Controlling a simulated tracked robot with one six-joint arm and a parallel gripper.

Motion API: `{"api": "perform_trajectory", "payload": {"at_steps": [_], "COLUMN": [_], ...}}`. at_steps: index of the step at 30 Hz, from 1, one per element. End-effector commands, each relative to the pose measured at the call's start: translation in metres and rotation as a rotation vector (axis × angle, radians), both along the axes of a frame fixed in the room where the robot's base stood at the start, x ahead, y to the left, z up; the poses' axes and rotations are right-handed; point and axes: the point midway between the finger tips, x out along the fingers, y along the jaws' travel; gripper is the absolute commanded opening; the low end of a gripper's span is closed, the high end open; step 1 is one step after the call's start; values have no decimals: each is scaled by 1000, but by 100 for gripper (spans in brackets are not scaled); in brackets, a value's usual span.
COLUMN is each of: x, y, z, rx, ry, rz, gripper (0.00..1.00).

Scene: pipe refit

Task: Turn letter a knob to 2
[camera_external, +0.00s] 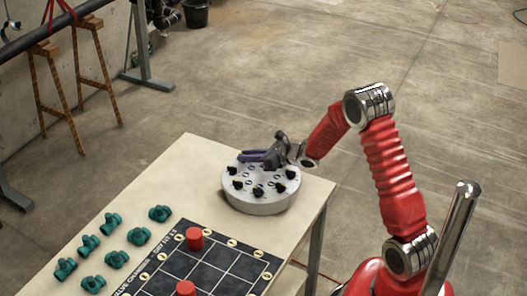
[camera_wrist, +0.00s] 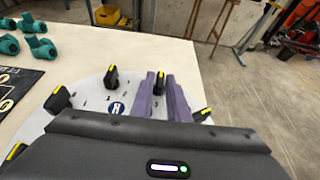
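A round white dial unit (camera_external: 258,203) with several black knobs around its top stands near the table's far right corner. Its plate also shows in the wrist view (camera_wrist: 85,118). Knobs with yellow marks show there at the left (camera_wrist: 58,98), upper left (camera_wrist: 110,77) and right (camera_wrist: 202,114). My gripper (camera_external: 243,156) is over the dial's far side, its purple fingers pointing left. In the wrist view the fingers are a little apart, with one black knob (camera_wrist: 160,82) in line between their tips. Whether they touch it is unclear.
Several green valve pieces (camera_external: 139,236) lie at the table's left. A dark grid board (camera_external: 215,266) with red cylinders (camera_external: 195,239) lies in front of the dial. Bare tabletop (camera_external: 190,160) is free behind and left of the dial.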

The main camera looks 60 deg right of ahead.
Motion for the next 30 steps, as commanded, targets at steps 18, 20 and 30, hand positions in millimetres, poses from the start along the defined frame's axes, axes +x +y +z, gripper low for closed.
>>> {"api": "perform_trajectory", "payload": {"at_steps": [18, 20, 30], "x": [-1, 0, 0], "y": [0, 1, 3], "z": [-2, -2, -2], "rx": [1, 1, 1], "ry": [3, 3, 4], "rz": [-19, -32, -124], "gripper": [0, 0, 0]}}
